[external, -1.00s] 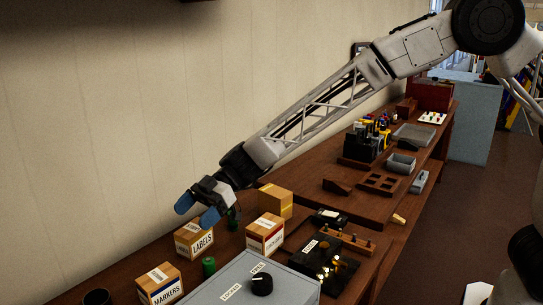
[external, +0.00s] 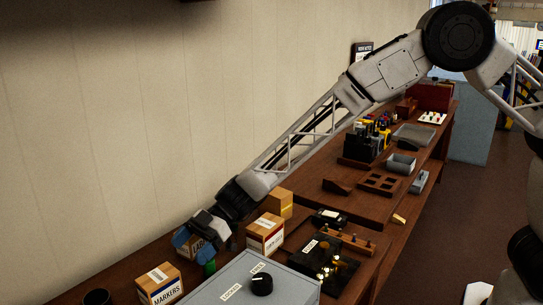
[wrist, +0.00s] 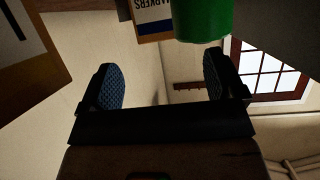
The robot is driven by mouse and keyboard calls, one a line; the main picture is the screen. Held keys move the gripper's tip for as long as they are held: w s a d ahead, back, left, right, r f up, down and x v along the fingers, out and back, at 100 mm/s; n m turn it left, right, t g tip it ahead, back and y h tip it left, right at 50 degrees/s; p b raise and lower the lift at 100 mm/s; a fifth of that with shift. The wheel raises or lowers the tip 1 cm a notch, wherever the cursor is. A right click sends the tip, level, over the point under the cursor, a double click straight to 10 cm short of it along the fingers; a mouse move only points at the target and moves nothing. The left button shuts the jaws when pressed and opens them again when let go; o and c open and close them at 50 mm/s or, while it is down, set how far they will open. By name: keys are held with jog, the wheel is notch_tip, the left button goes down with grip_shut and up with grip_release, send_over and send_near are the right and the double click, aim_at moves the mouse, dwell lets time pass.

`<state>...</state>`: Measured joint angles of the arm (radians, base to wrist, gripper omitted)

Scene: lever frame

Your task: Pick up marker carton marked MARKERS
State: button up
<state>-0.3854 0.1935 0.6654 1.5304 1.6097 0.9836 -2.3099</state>
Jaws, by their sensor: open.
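The marker carton marked MARKERS (external: 160,286) stands on the bench at the lower left of the external view. It is a tan box with a white label. Its lettered side also shows at the top of the wrist view (wrist: 153,20), partly cut off and partly behind a green cylinder (wrist: 204,18). My gripper (external: 203,240) is open and empty, with blue finger pads. It is low over the LABELS carton (external: 185,244), up and to the right of the marker carton, and hides much of the LABELS carton. I cannot tell whether it touches that carton.
The green cylinder (external: 209,267) stands between the LABELS carton and the grey box with a black knob (external: 262,284). Another labelled carton (external: 265,234) and a plain carton (external: 279,203) stand to the right. A dark round cup (external: 97,297) is left of the marker carton.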

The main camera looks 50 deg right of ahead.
aim_at(172, 267)
jog(key=shift+a, duration=0.1)
jog(key=shift+x, duration=2.4)
jog(key=c, duration=1.2)
jog(key=shift+o, duration=0.2)
notch_tip(172, 267, up, 10)
